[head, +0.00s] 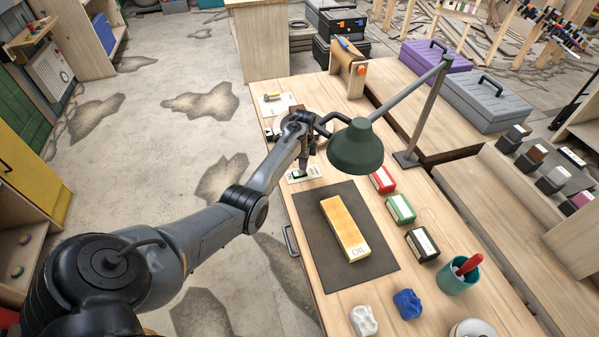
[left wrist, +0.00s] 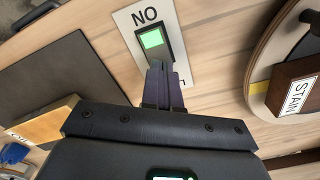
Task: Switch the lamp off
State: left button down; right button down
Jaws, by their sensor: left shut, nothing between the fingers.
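The desk lamp has a dark green shade (head: 356,147) on a jointed metal arm (head: 403,92). The shade's inside is hidden, so I cannot tell from it whether the bulb is lit. A white switch plate (head: 313,171) lies on the bench left of the shade. In the left wrist view the plate (left wrist: 125,22) reads "ON" upside down beside a rocker switch with a lit green face (left wrist: 152,39). My left gripper (head: 303,158) is shut and empty. Its fingertips (left wrist: 162,70) overlap the rocker's end away from "ON"; I cannot tell whether they touch. The plate's other lettering is mostly hidden.
A dark mat (head: 311,226) with a yellow block (head: 345,228) lies nearer me. Red (head: 383,180), green (head: 400,209) and black (head: 422,244) blocks line its right side. In the wrist view, a block marked "STAIN" (left wrist: 296,93) and a round wooden piece (left wrist: 262,60) are close on the right.

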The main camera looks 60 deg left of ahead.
jog(key=shift+d, duration=0.15)
dwell(0.3)
pick_arm(q)
jog(key=shift+f+b, duration=0.3)
jog(key=shift+f, duration=0.25)
pick_arm(e)
jog(key=shift+f, duration=0.3)
